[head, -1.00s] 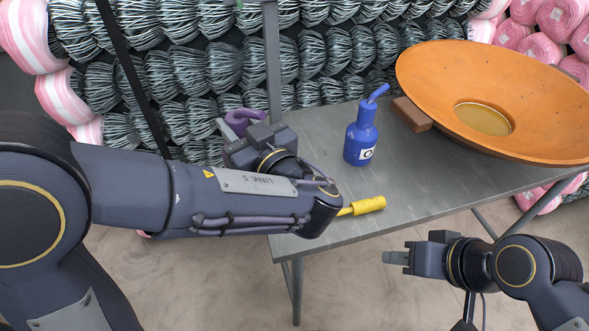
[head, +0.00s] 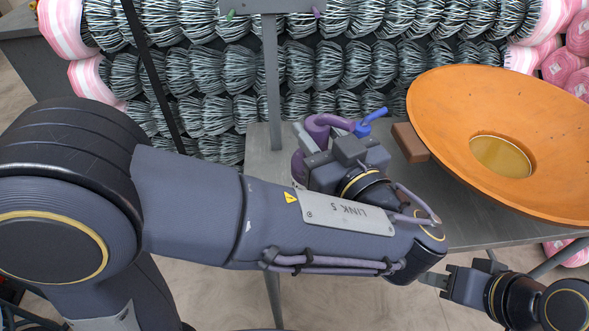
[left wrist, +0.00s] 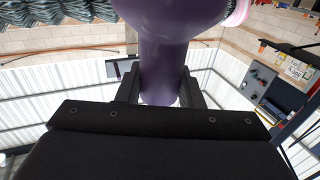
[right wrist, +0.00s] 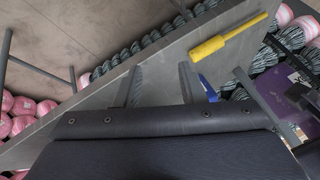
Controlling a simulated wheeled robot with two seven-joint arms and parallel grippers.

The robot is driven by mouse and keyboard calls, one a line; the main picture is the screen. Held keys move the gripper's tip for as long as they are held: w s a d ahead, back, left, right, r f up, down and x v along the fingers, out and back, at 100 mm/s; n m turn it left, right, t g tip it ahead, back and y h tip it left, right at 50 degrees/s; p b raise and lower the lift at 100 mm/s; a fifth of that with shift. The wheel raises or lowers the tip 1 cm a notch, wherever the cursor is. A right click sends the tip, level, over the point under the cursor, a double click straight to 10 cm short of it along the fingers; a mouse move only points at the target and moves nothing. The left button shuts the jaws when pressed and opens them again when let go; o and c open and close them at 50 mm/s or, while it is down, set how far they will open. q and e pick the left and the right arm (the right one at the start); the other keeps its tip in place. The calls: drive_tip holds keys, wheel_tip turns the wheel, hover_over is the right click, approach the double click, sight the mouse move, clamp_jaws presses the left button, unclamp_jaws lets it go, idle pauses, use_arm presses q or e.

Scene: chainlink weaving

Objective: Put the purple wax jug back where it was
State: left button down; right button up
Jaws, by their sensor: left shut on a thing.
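The purple wax jug (head: 297,166) is at my left gripper (head: 335,150), near the middle of the head view. The gripper hides much of it; its curved purple handle shows above. In the left wrist view the jug (left wrist: 163,70) fills the space between the two fingers, which are shut on it. I cannot tell whether its base touches the table. My right gripper (head: 432,279) is at the lower right, apart from the jug. In the right wrist view its fingers (right wrist: 160,88) stand apart with nothing between them.
The grey table (head: 470,215) carries a wide orange bowl (head: 440,120) at right, beside a brown block (head: 409,142). A blue bottle (head: 371,122) is mostly hidden behind my left gripper. A yellow-handled tool (right wrist: 228,36) shows in the right wrist view. Wire coils (head: 330,62) line the back.

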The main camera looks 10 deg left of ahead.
use_arm(q)
drive_tip(key=w+a+f, duration=0.8)
drive_tip(key=w+f, duration=0.3)
drive_tip(key=f, duration=0.1)
drive_tip(key=shift+f, duration=0.35)
drive_tip(key=shift+a, duration=0.1)
drive_tip(key=shift+f+b, duration=0.2)
drive_tip(key=shift+b, duration=0.2)
drive_tip(key=c, duration=1)
unclamp_jaws()
